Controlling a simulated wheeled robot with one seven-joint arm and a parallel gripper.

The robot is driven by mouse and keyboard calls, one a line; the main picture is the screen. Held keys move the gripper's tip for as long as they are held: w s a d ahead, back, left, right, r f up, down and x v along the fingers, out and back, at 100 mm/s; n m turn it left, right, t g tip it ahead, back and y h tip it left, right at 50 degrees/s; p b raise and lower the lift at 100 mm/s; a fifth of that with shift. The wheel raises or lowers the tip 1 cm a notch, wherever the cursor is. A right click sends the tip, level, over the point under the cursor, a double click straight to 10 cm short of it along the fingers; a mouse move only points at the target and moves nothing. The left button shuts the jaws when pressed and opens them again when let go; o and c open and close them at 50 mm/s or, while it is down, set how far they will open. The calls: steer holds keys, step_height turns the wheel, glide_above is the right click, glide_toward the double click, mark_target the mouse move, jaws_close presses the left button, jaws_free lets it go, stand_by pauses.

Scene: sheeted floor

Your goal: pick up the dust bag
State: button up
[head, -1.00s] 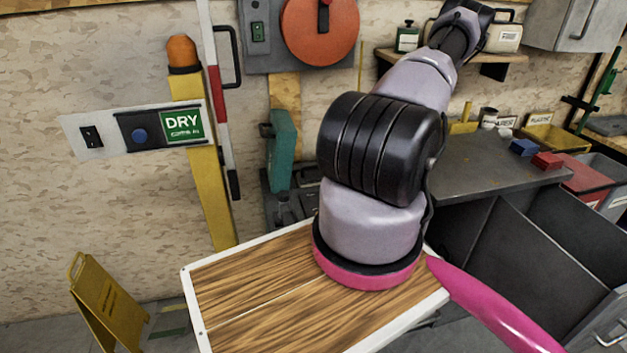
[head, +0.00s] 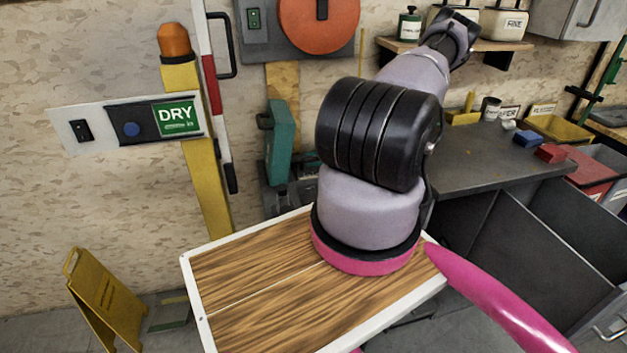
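I cannot make out a dust bag in the head view. My arm rises from its pink-ringed base, and its far end reaches up and back toward the wall shelf (head: 400,45). My gripper is not visible; the arm's last visible part is at the upper right, in front of the shelf's canisters.
A green bottle (head: 410,25) and a pale canister marked FINE (head: 503,24) stand on the shelf. The dark workbench (head: 480,160) below holds a grey can (head: 490,108), a blue block (head: 527,138) and a red block (head: 550,153). A yellow floor sign (head: 105,300) stands at left.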

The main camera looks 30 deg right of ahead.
jaws_close()
stand_by(1.4)
